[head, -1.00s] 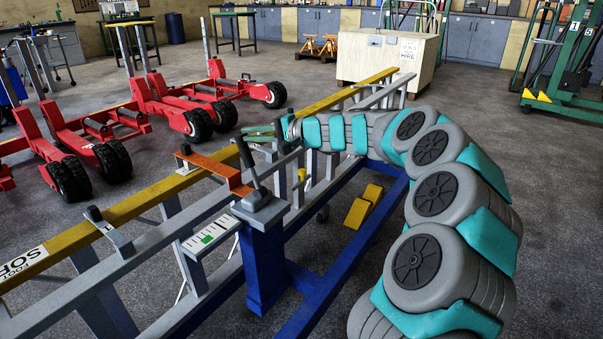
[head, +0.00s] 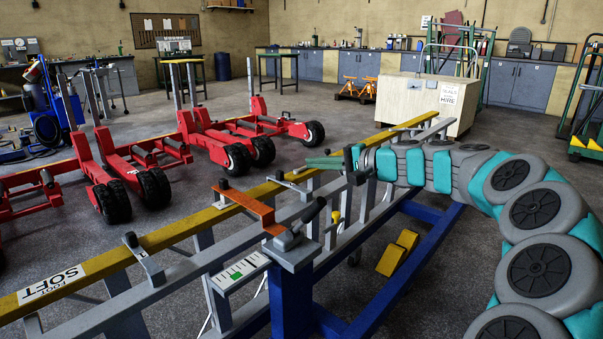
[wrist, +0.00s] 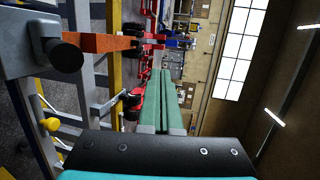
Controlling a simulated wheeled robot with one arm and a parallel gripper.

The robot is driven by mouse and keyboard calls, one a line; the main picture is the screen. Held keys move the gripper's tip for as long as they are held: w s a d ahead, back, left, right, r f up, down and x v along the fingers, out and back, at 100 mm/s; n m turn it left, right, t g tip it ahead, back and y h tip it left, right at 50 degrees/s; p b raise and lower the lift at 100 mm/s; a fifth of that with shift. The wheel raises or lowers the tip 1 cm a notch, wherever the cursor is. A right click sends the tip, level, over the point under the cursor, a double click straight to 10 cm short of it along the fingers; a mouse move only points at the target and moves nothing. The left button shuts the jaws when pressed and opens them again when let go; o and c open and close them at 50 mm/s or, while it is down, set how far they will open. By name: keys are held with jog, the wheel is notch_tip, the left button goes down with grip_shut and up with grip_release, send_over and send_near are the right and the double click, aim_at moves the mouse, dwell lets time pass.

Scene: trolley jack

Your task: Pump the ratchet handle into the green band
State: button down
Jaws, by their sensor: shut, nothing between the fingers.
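The ratchet handle (head: 312,214) has a black grip on a grey lever and leans up and to the right from a grey head on a blue post (head: 290,300). In the wrist view its black grip (wrist: 66,57) shows at the upper left. The closed fingers (wrist: 157,90) also show in the wrist view.
An orange bar (head: 250,207) crosses the rails beside the handle. A yellow rail (head: 150,240) marked SOFT and grey rails run diagonally. Yellow pedals (head: 397,254) lie by the blue base beam. Red wheeled jacks (head: 125,180) stand at left, a wooden crate (head: 425,100) behind.

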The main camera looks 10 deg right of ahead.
jog(key=shift+s+d+r, duration=0.6)
jog(key=shift+s+d, duration=0.1)
jog(key=shift+d, duration=0.1)
jog(key=shift+s+d+r, duration=0.55)
jog(key=shift+s+d, duration=0.15)
jog(key=shift+d, duration=0.05)
jog(key=c, duration=1.6)
grip_release()
